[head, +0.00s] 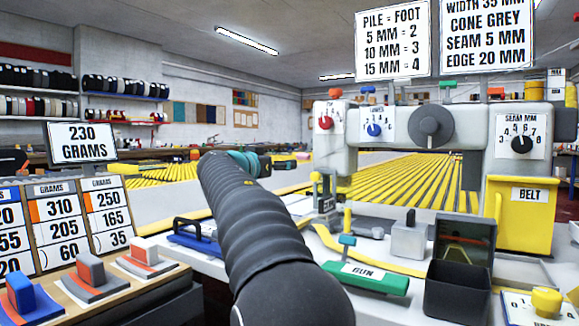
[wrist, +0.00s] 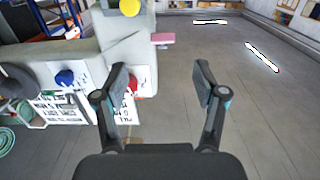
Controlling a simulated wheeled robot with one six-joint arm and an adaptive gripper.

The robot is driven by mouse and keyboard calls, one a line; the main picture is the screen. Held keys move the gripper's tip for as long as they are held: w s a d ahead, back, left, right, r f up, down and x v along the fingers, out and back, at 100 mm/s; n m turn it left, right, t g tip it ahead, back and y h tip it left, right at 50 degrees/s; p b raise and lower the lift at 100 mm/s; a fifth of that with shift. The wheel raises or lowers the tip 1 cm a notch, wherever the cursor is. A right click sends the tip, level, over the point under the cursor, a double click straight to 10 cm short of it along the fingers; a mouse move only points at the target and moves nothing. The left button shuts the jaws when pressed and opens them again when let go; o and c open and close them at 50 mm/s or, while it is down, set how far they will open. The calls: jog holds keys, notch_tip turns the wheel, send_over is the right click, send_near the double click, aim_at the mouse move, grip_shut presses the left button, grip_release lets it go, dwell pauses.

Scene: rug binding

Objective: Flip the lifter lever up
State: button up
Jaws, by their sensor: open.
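My gripper (wrist: 163,88) is open and empty in the wrist view, its two dark fingers wide apart. The head view shows the gripper (head: 285,160) side-on, at the end of my dark arm, left of the white machine (head: 458,165). No part is labelled as the lifter lever, so I cannot tell for sure which it is. A small yellow and dark fitting (head: 316,180) stands at the machine's left end. In the wrist view, which looks upside down, a pink block (wrist: 163,39) and a yellow knob (wrist: 130,7) stick out from the machine beyond my fingers.
A red dial (head: 325,122), a blue dial (head: 375,129) and a seam dial (head: 522,144) sit on the machine's front. A green RUN box (head: 365,278) with a teal-topped handle and a dark bin (head: 456,292) stand on the bench.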

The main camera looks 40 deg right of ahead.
aim_at(302, 159)
jog(key=p+x, duration=0.1)
jog(key=x, duration=0.3)
jog(key=p+x, duration=0.1)
jog(key=x, duration=0.4)
jog(key=p+x, duration=0.2)
jog(key=x, duration=0.3)
jog(key=shift+w+r, duration=0.2)
jog(key=shift+r, duration=0.1)
grip_shut()
